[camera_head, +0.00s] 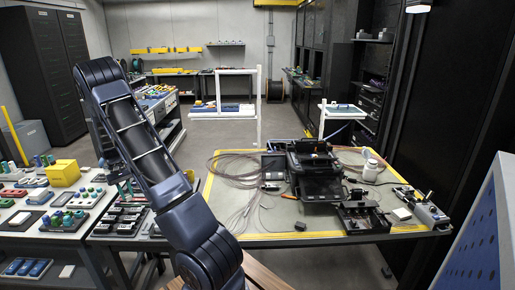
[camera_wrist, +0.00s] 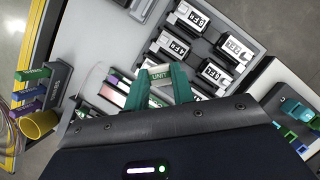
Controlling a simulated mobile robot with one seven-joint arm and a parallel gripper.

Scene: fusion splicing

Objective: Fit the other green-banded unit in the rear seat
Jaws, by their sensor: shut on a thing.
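In the wrist view my gripper (camera_wrist: 158,78) has two teal fingers, shut on a small pale unit (camera_wrist: 159,71) marked "UNIT". Its band is mostly hidden between the fingers. Below and beside the fingers, a tray (camera_wrist: 92,110) holds units with coloured ends, among them purple and red. At the left edge, a dark grey holder (camera_wrist: 61,82) carries labelled green and purple pieces (camera_wrist: 32,75). I cannot tell which place is the rear seat. In the head view my arm hides the gripper.
White-labelled black blocks (camera_wrist: 187,15) fill grey trays close to the gripper's right. A yellow cylinder (camera_wrist: 38,123) lies near the holder. In the head view, a yellow-edged bench (camera_head: 330,238) bears a black splicing machine (camera_head: 315,170), cables and a white bottle (camera_head: 370,170).

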